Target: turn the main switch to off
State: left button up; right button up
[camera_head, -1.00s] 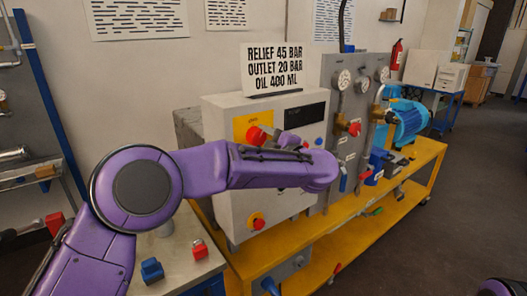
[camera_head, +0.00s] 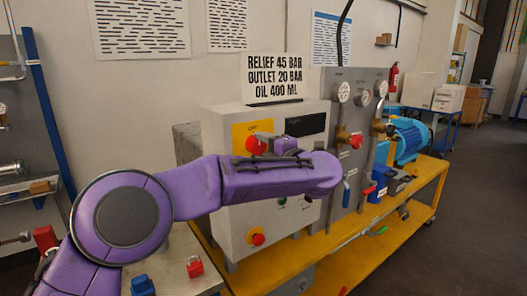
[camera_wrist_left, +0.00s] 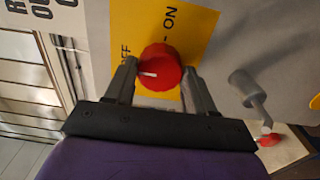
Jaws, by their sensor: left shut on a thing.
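The main switch is a red round knob (camera_head: 256,144) on a yellow plate (camera_head: 239,133) at the upper left of the grey control box's front. In the left wrist view the knob (camera_wrist_left: 159,70) sits between the two fingertips of my left gripper (camera_wrist_left: 160,78), which is shut on it. The knob's white mark points left in that view, toward the side with the OFF label, which one finger partly covers. The ON label (camera_wrist_left: 171,20) is clear of the mark. In the head view my left forearm hides part of the box front. My right gripper is out of view.
The grey box (camera_head: 232,235) has a lower red button (camera_head: 257,239) on yellow. Right of it stand a gauge panel (camera_head: 345,120) and a blue motor (camera_head: 408,142) on a yellow bench (camera_head: 335,262). A grey lever-like part (camera_wrist_left: 250,92) is close beside the gripper.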

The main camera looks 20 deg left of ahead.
pick_arm(q)
jog(key=shift+f, duration=0.15)
jog(key=o, duration=1)
jog(key=shift+s, duration=0.1)
jog(key=shift+o, duration=0.2)
jog(key=shift+s+d, duration=0.15)
jog(key=shift+d, duration=0.15)
jog(key=b+v, duration=0.2)
jog(key=v, duration=0.8)
jog(key=shift+a, duration=0.1)
